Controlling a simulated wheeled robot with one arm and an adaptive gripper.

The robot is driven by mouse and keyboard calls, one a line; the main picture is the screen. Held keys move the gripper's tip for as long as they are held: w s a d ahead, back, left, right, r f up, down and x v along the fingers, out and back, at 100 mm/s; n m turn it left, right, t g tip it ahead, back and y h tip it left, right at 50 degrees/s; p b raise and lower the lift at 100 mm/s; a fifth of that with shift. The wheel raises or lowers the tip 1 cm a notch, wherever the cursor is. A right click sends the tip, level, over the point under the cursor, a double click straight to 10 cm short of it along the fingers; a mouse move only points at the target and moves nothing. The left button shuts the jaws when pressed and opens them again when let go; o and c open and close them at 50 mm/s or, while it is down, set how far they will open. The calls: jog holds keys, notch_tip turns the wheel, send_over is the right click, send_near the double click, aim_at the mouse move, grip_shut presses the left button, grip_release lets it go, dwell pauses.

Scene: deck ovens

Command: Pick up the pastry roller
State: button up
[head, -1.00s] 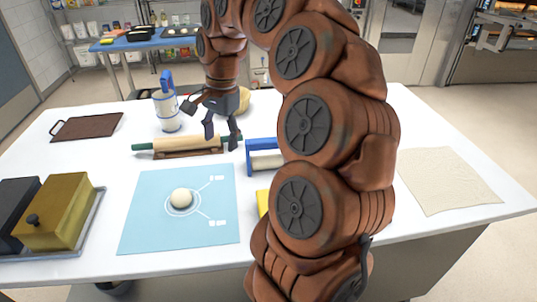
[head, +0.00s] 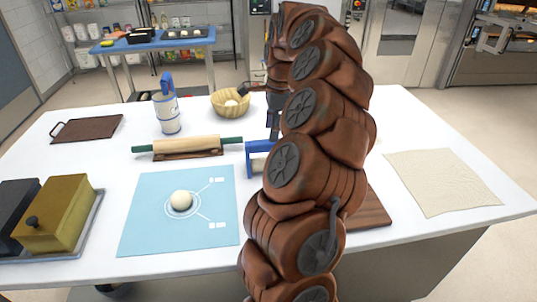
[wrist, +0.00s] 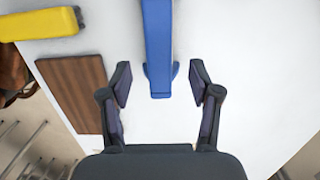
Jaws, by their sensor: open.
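The pastry roller (head: 259,158) has a blue frame and a pale roller. It stands on the white table, its right part hidden behind my arm in the head view. In the wrist view, the blue top of the pastry roller (wrist: 158,45) runs from the upper edge down to between my fingertips. My gripper (wrist: 160,83) is open and empty, with one finger on each side of the blue end and a gap on both sides. The height between fingers and roller is hard to tell. In the head view my gripper is mostly hidden behind my arm.
A rolling pin (head: 187,144) with green handles lies on a stand to the left. A blue mat (head: 150,225) holds a dough ball (head: 181,200). A wicker basket (head: 226,105) is behind. A yellow object (wrist: 40,23) and a wooden board (wrist: 75,92) lie near the roller.

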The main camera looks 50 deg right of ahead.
aim_at(269, 143)
jog(key=shift+w+a+f+p, duration=0.15)
jog(key=shift+f+p, duration=0.1)
jog(key=shift+f, duration=0.2)
jog(key=shift+s+a+f+p, duration=0.15)
jog(key=shift+f+p, duration=0.1)
jog(key=shift+f, duration=0.15)
jog(key=shift+w+a+f+p, duration=0.15)
jog(key=shift+f+p, duration=0.1)
jog(key=shift+f, duration=0.65)
jog(key=shift+w+a+f+p, duration=0.1)
jog(key=shift+w+f+p, duration=0.1)
jog(key=shift+f, duration=0.65)
jog(key=shift+c, duration=0.2)
grip_shut()
